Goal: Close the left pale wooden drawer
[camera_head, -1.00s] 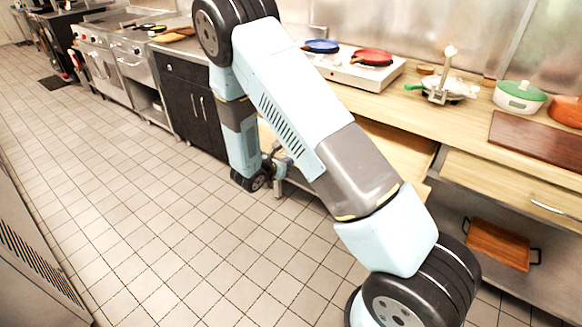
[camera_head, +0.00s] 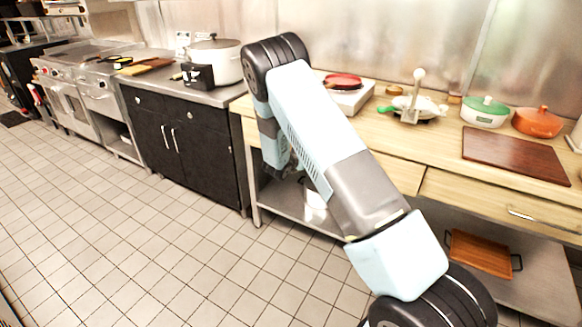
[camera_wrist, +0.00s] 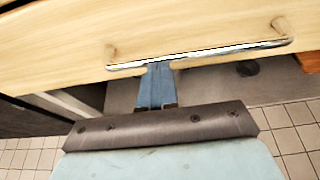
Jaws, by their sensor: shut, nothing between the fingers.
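The left pale wooden drawer (camera_head: 402,174) shows its front beside my arm in the head view. Its visible part looks level with the counter front, with no open interior showing. My arm hides the rest. In the wrist view a pale drawer front (camera_wrist: 205,32) with a long metal bar handle (camera_wrist: 200,57) fills the top. My gripper (camera_wrist: 156,72) is shut and empty, its tips at the handle's lower left part. I cannot tell whether they touch it. In the head view the gripper is mostly hidden behind my arm.
The right drawer (camera_head: 505,203) is shut. The counter above holds a brown board (camera_head: 515,155), a green-lidded pot (camera_head: 485,111) and an orange pot (camera_head: 537,122). A wooden tray (camera_head: 481,253) sits on the lower shelf. Black cabinets (camera_head: 185,140) stand left; tiled floor (camera_head: 120,220) is clear.

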